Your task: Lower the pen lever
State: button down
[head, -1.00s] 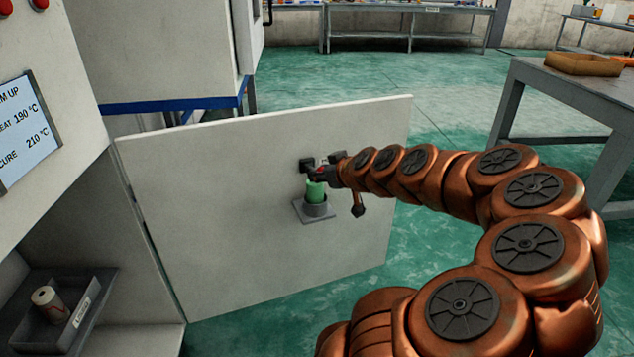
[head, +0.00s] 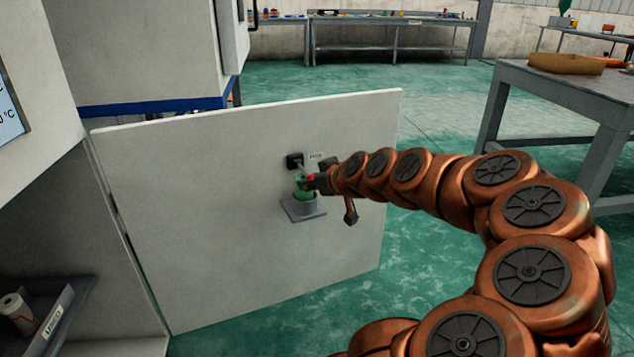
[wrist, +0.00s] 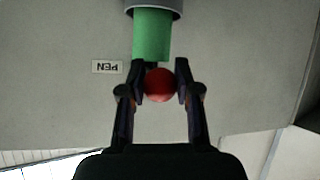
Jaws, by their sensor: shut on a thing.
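The pen lever has a black pivot (head: 294,160) on the upright white panel and a short arm that slants down to the right. It ends in a red ball knob (head: 311,177), which also shows in the wrist view (wrist: 160,85). My gripper (head: 313,181) is shut on this knob; in the wrist view its two black fingers (wrist: 160,80) flank the ball. My gripper partly hides the lever arm and the pen.
The white panel (head: 200,230) carries a small PEN label (wrist: 107,67). A white cabinet with a grey tray (head: 62,305) stands at the left. A grey table (head: 570,85) with a tan tray (head: 567,63) stands at the right. Green floor lies open behind the panel.

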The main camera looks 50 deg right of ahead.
jog(key=shift+f, duration=0.1)
jog(key=c, duration=0.8)
grip_release()
notch_tip(320, 180, up, 10)
jog(key=shift+r, duration=0.1)
dwell(0.9)
